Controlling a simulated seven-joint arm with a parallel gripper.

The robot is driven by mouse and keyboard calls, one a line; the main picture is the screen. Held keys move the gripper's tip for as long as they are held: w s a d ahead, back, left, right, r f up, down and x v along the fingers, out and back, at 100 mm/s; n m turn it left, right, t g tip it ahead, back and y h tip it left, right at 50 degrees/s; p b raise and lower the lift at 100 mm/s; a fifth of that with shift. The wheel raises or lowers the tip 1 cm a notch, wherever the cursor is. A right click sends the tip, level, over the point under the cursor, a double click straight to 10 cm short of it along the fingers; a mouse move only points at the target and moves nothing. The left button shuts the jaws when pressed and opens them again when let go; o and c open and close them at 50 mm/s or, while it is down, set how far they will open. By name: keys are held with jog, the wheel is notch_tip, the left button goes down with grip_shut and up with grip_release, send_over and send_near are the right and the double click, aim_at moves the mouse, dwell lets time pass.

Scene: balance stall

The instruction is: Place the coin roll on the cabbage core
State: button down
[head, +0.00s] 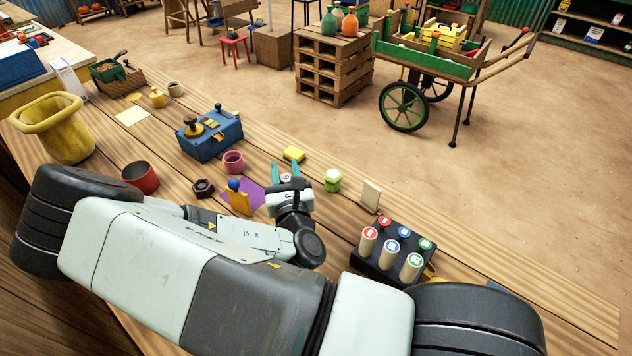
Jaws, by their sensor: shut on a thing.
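My gripper (285,171) is at mid-table with its teal fingers shut on a small roll with a pale, marked end, which I take to be the coin roll (286,178). Most of the roll is hidden by the fingers and wrist. A short pale-green piece with a whitish top, seemingly the cabbage core (333,180), stands on the table to the right of my gripper, apart from it. Nothing rests on its top.
A black rack (364,262) of capped cylinders stands at right, near a cream block (370,195). A purple sheet (254,191) with a yellow piece, a pink cup (233,161) and a blue box (222,141) are at left.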

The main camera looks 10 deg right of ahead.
aim_at(333, 180)
jog(key=w+d+r+m+g+h, duration=0.1)
jog(key=w+d+r+m+h, duration=0.35)
jog(key=w+d+h, duration=0.5)
jog(key=shift+m+g+y, duration=0.3)
jog(key=shift+m+y, duration=0.05)
jog(key=shift+y, duration=0.3)
jog(key=d+f, duration=0.1)
jog(key=f, duration=0.1)
jog(key=d+f, duration=0.1)
jog(key=f, duration=0.1)
jog(key=w+d+f, duration=0.1)
jog(key=d+f, duration=0.1)
jog(key=shift+f, duration=2.05)
jog(key=shift+f, duration=0.15)
jog(key=c, duration=0.7)
grip_release()
jog(key=shift+c, duration=0.2)
